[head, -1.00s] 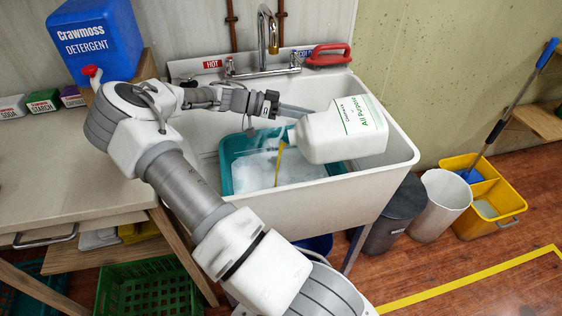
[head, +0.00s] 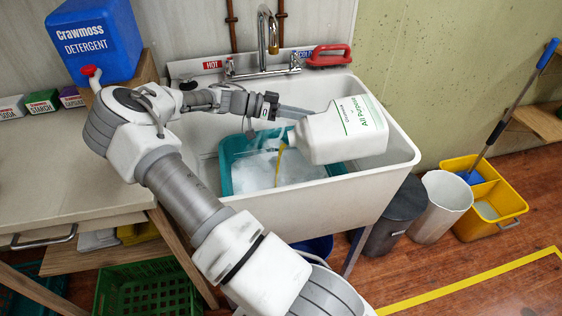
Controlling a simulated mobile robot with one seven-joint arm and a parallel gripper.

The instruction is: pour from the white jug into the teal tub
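The white jug (head: 345,132), with a green "All Purpose" label, is tipped on its side above the right part of the sink, its mouth toward the left. My gripper (head: 292,111) reaches it from the left and appears shut on it; the far part of the fingers is hidden by the jug. The teal tub (head: 226,165) sits in the white sink (head: 380,171) below the jug's mouth. A yellow stream (head: 280,162) runs from the mouth down into the tub, which holds whitish, foamy contents.
A blue detergent container (head: 98,40) stands at the left near my arm. A dark bin (head: 398,215), a white bin (head: 440,205) and a yellow mop bucket (head: 497,205) stand to the right.

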